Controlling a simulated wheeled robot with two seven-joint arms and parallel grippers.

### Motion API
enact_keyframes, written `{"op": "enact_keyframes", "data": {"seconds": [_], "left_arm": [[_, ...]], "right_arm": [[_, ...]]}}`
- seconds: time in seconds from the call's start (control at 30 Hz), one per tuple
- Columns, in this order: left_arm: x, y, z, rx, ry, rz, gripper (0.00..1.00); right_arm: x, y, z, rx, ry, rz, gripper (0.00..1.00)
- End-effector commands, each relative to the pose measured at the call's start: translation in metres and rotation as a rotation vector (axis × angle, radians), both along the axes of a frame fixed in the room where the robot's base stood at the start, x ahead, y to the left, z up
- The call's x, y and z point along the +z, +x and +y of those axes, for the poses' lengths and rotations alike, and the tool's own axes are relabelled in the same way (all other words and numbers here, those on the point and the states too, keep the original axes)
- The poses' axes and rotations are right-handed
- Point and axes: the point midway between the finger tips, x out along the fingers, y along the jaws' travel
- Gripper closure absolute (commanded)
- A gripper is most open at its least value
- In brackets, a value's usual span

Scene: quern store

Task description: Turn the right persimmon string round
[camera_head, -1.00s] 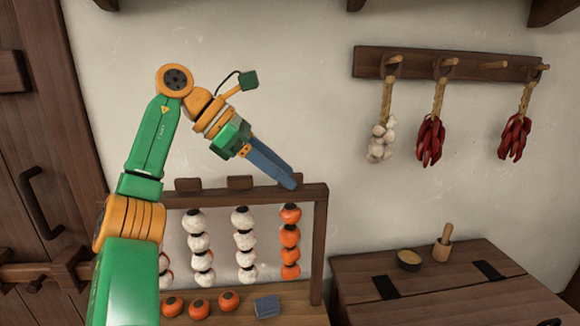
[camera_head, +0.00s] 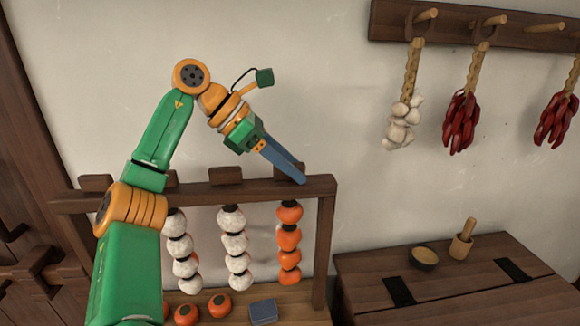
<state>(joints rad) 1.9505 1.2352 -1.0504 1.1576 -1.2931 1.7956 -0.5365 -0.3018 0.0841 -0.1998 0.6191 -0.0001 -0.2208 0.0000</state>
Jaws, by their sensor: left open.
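The right persimmon string (camera_head: 289,238) hangs from a wooden rack (camera_head: 325,250). Its several fruits show orange to me. Two strings left of it, the middle one (camera_head: 237,245) and another (camera_head: 182,250), look white. My left gripper (camera_head: 303,178) is open and empty, its blue fingers pointing down and right. In the picture its tips lie over the rack's top bar, just above the right string; I cannot tell the depth gap. The fingers look nearly edge-on. My left arm hides the rack's left part. My right gripper is not in view.
Loose persimmons (camera_head: 218,304) and a blue-grey block (camera_head: 263,311) lie on the shelf under the strings. Garlic (camera_head: 402,125) and chillies (camera_head: 469,112) hang from a wall rail.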

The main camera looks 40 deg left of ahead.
Motion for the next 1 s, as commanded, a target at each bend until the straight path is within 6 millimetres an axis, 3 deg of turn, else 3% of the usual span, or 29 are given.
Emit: {"op": "enact_keyframes", "data": {"seconds": [0.1, 0.13, 0.3, 0.67, 1.0], "left_arm": [[0.001, 0.000, 0.000, 0.000, 0.000, 0.000, 0.50], [0.001, 0.000, 0.000, 0.000, 0.000, 0.000, 0.55], [0.001, 0.000, 0.000, 0.000, -0.001, -0.001, 1.00], [0.001, 0.000, 0.000, 0.021, -0.001, -0.003, 1.00], [0.000, 0.000, 0.000, 0.228, 0.002, -0.006, 1.00]], "right_arm": [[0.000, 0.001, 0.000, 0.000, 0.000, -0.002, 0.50], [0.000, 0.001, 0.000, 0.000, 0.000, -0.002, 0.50], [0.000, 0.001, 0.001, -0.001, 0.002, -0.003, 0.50], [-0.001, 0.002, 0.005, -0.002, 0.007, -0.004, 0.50], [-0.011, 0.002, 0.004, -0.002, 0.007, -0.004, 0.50]]}}
